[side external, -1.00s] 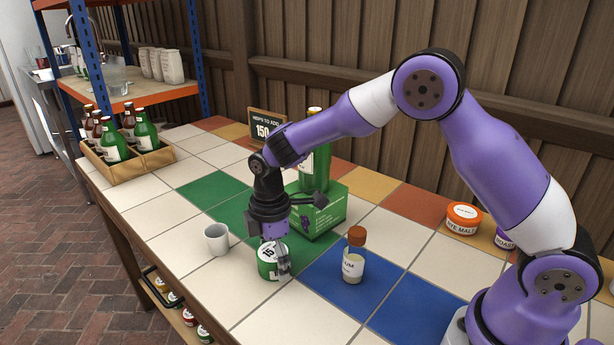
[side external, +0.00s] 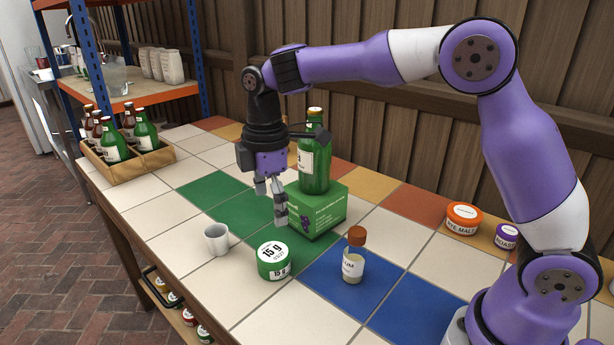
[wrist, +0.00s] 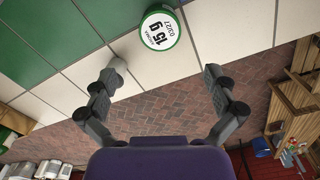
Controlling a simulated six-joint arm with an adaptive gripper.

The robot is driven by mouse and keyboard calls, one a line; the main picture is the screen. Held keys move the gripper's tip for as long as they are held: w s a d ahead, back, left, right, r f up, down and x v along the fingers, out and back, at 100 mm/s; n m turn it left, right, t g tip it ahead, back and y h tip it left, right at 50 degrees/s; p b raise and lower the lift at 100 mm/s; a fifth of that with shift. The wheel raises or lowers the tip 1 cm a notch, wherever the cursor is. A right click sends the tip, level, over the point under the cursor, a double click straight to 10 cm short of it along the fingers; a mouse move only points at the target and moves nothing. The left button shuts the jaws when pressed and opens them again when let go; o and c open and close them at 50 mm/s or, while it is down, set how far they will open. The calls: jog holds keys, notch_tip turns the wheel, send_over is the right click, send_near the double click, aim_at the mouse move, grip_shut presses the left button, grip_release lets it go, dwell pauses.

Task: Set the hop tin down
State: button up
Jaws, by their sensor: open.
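The hop tin (side external: 273,260) is a round green tin with a white lid marked "15 g". It sits upright on a white tile near the table's front edge, between the cup and the blue tiles. My gripper (side external: 270,203) is above and behind the tin, open and empty, clear of it. In the wrist view the tin (wrist: 159,29) shows at the top, beyond my open gripper (wrist: 163,78), with its lid facing the camera.
A bottle crate (side external: 125,163) stands far left.

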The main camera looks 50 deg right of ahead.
jog(key=s+d+r+m+t, duration=0.2)
jog(key=s+d+m, duration=0.1)
jog(key=s+m, duration=0.3)
jog(key=s+d+r+m+t, duration=0.2)
jog(key=s+d+m+t, duration=0.1)
jog(key=s+m, duration=0.4)
jog(key=s+d, duration=0.1)
jog(key=s, duration=0.2)
jog(key=shift+s+r+t, duration=0.3)
jog(key=shift+r, duration=0.05)
